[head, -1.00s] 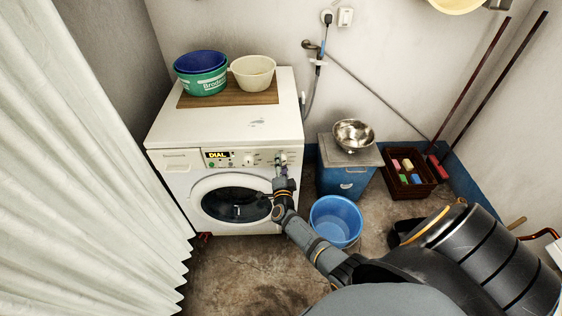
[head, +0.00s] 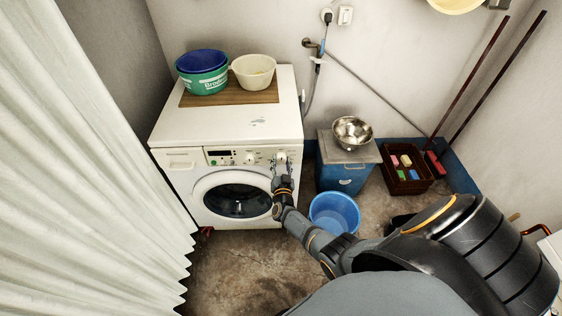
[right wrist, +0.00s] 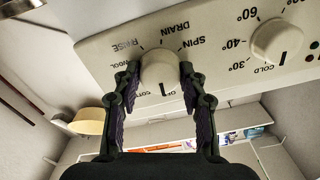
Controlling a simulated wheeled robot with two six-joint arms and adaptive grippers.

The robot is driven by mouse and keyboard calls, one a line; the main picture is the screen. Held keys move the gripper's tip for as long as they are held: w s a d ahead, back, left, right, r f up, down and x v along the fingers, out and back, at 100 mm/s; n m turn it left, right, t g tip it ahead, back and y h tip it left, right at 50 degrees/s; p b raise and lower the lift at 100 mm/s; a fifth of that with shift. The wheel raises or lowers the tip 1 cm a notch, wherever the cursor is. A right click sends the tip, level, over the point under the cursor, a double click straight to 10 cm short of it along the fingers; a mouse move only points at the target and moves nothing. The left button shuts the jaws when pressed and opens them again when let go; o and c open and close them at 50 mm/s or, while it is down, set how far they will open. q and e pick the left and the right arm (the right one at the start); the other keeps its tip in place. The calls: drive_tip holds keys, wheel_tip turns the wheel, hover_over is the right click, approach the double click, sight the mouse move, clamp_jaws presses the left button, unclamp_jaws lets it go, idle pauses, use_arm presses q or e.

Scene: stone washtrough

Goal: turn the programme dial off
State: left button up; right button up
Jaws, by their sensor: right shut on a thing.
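The washing machine (head: 225,130) stands against the back wall, its round door (head: 237,200) closed. Its display (head: 222,153) is dark. The programme dial (head: 281,157) is the right knob on the panel. In the right wrist view, the pale programme dial (right wrist: 158,68) sits between the two fingers of my right gripper (right wrist: 158,78), which is shut on it. A dark mark on the dial points down in that picture. RINSE, DRAIN and SPIN are printed around it, upside down. In the head view my right gripper (head: 282,172) is at the panel. My left gripper is out of view.
The temperature dial (right wrist: 277,42) is beside the programme dial. Basins (head: 254,71) stand on the machine's top. A blue bucket (head: 335,212) is on the floor near my right arm. A blue cabinet (head: 344,174) with a metal bowl (head: 352,132) stands right of the machine.

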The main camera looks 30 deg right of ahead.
drive_tip(key=shift+s+a+f+n, duration=0.15)
drive_tip(key=shift+s+f+n, duration=0.1)
drive_tip(key=shift+f+n, duration=0.35)
drive_tip(key=shift+r, duration=0.15)
drive_tip(key=o, duration=0.9)
drive_tip(key=shift+o, duration=1.2)
drive_tip(key=shift+w+r, duration=0.1)
drive_tip(key=shift+r, duration=0.15)
drive_tip(key=v, duration=1.1)
drive_tip(key=shift+s, duration=0.45)
